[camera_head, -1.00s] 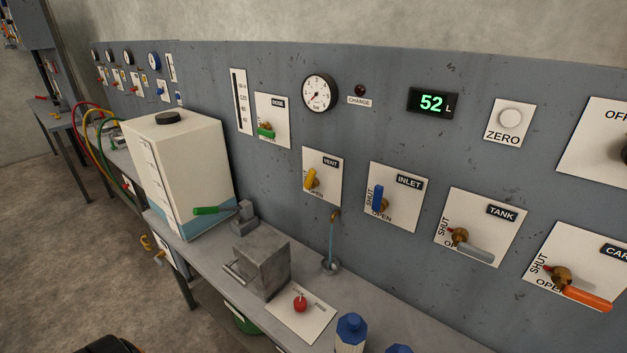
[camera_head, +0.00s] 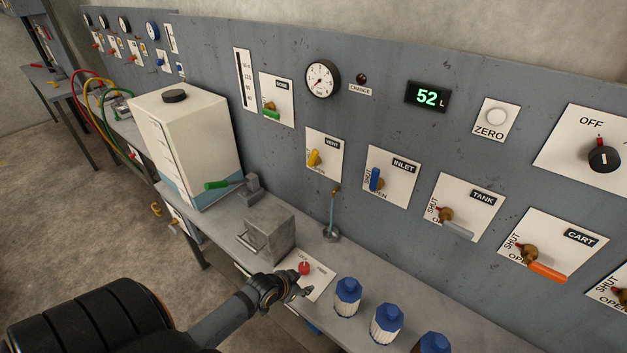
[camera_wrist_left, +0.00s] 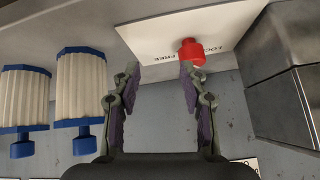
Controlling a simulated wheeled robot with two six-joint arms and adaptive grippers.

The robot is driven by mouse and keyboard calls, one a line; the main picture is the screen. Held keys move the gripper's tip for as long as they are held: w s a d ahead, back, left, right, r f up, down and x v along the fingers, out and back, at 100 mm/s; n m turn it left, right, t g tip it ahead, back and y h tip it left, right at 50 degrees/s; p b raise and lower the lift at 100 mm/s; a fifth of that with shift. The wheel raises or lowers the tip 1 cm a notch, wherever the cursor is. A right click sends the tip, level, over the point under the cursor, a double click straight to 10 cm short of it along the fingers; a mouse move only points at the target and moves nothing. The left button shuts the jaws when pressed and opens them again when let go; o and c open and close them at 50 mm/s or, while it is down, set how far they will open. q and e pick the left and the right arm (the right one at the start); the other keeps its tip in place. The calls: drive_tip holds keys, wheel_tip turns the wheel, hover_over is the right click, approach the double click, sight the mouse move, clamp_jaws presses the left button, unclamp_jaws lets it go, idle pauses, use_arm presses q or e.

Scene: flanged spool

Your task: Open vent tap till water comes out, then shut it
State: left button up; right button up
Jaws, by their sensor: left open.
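The vent tap (camera_head: 315,157) has a yellow lever on a white plate marked VENT on the grey panel. The lever points roughly upward; its exact setting is hard to tell. Below it, a brass spout (camera_head: 335,190) has a thin pale-blue line, like water, running down to a small grey cup (camera_head: 331,235) on the bench. My left gripper (camera_head: 301,289) is open and empty over the bench front, beside a red knob (camera_head: 304,268), well below and in front of the vent tap. In the left wrist view its spread fingers (camera_wrist_left: 160,85) have the red knob (camera_wrist_left: 191,52) beyond them. My right gripper is not in view.
A grey metal block with a handle (camera_head: 270,232) stands left of the red knob. Several blue-capped white bottles (camera_head: 386,324) stand to its right. Inlet (camera_head: 376,180), tank (camera_head: 447,217) and cart (camera_head: 530,254) taps line the panel. The counter (camera_head: 427,96) reads 52 L.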

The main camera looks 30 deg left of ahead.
use_arm(q)
drive_tip(key=w+a+r+m+t+p, duration=0.1)
drive_tip(key=w+a+r+t, duration=0.35)
drive_tip(key=w+r, duration=0.5)
drive_tip(key=m+t+p, duration=0.1)
drive_tip(key=t, duration=0.5)
approach(313, 156)
drive_tip(key=shift+g+h, duration=0.25)
drive_tip(key=shift+h, duration=0.05)
drive_tip(key=w+b, duration=0.1)
drive_tip(key=b, duration=0.1)
drive_tip(key=w+b, duration=0.4)
drive_tip(key=shift+w+a+f, duration=0.15)
drive_tip(key=shift+w+f, duration=0.05)
drive_tip(key=shift+f, duration=0.15)
drive_tip(key=w+b, duration=0.2)
drive_tip(key=w, duration=0.2)
drive_tip(key=shift+r+b, duration=0.35)
drive_tip(key=shift+b, duration=0.05)
drive_tip(key=shift+w+d+r, duration=0.1)
drive_tip(key=shift+w+d, duration=0.15)
drive_tip(key=shift+w, duration=0.4)
clamp_jaws()
